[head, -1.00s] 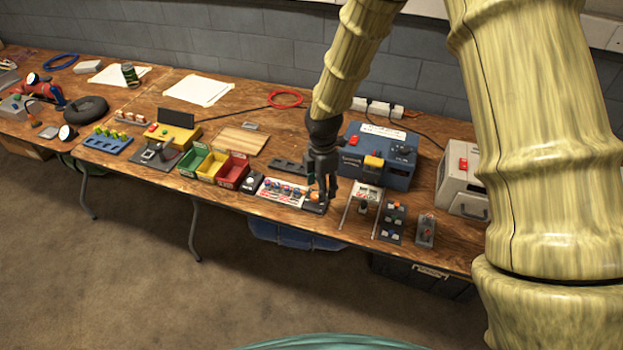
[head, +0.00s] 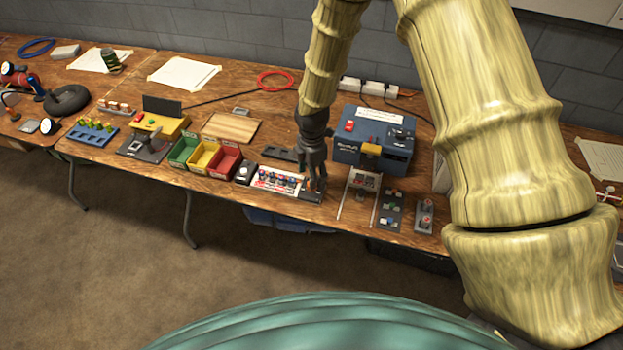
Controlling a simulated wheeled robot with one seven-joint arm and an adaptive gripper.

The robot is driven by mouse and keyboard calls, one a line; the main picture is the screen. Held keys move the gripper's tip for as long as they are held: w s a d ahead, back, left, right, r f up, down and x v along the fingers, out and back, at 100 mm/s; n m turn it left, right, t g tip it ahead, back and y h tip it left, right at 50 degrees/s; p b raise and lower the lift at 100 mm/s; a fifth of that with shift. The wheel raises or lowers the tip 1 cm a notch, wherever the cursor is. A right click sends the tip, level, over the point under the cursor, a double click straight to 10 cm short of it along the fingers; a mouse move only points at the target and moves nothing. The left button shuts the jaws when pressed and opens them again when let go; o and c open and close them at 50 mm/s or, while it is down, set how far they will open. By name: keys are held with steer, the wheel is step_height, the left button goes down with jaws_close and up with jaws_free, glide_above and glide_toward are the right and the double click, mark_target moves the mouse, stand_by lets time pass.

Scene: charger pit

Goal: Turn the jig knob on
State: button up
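A white board (head: 272,181) with a row of small coloured parts lies near the front edge of the table. A dark block (head: 311,197) sits at its right end, with a small orange part (head: 323,184) showing there. I cannot tell for certain that this orange part is the jig knob. My gripper (head: 315,186) points down at the dark block and partly hides it. Its fingers are too small and dark to show whether they are open or touching the orange part.
A blue box (head: 374,148) with a yellow part stands just right of my gripper. Green, yellow and red bins (head: 205,158) stand to the left. Small switch panels (head: 390,209) lie to the right. The wooden board (head: 231,128) lies behind the bins.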

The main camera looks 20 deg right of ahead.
steer(key=shift+f+p, duration=0.45)
steer(key=shift+f, duration=1.6)
steer(key=shift+c, duration=0.2)
steer(key=c, duration=1)
